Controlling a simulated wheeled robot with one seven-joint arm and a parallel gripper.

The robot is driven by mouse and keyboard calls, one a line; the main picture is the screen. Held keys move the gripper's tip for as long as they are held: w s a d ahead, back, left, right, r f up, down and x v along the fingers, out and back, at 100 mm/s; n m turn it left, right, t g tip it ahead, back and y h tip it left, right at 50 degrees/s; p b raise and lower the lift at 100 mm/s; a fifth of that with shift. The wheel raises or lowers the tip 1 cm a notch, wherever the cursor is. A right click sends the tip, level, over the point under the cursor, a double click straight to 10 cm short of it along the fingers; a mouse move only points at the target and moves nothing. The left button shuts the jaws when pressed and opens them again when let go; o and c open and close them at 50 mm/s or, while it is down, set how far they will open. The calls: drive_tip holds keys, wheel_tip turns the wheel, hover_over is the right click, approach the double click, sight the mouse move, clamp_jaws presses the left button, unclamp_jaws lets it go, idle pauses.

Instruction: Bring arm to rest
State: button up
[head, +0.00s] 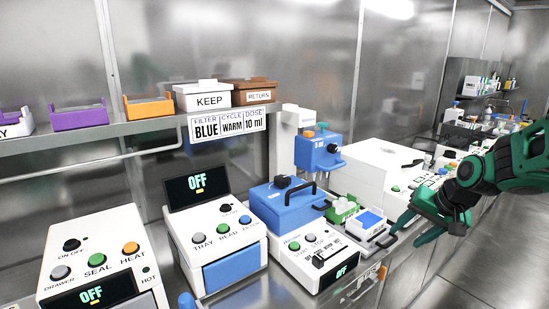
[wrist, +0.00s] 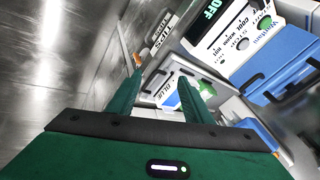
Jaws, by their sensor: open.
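My gripper (head: 396,234) is at the right of the head view, at the end of my green and black arm. Its two green fingers are spread apart, with nothing seen between them. It hangs in front of the bench edge, just right of a small white tray with a blue top (head: 370,220). In the wrist view my gripper (wrist: 160,74) shows both fingers apart, pointing toward the bench front and the machines. Whether a finger touches anything cannot be told.
A blue-lidded machine (head: 290,208) and a green rack (head: 343,210) stand left of my gripper. A large white machine (head: 375,165) is behind it. A shelf (head: 140,128) with coloured bins runs along the wall. The floor (head: 450,290) at the lower right is clear.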

drive_tip(key=s+d+g+h, duration=0.1)
drive_tip(key=s+d+g, duration=0.1)
drive_tip(key=s, duration=1.3)
drive_tip(key=s+d+g, duration=0.3)
drive_tip(key=s, duration=1.2)
drive_tip(key=shift+s+r+h, duration=0.15)
drive_tip(key=shift+s+h, duration=0.15)
drive_tip(key=shift+h, duration=0.1)
drive_tip(key=shift+w+f+g, duration=0.25)
drive_tip(key=shift+w+g, duration=0.05)
drive_tip(key=shift+w, duration=0.35)
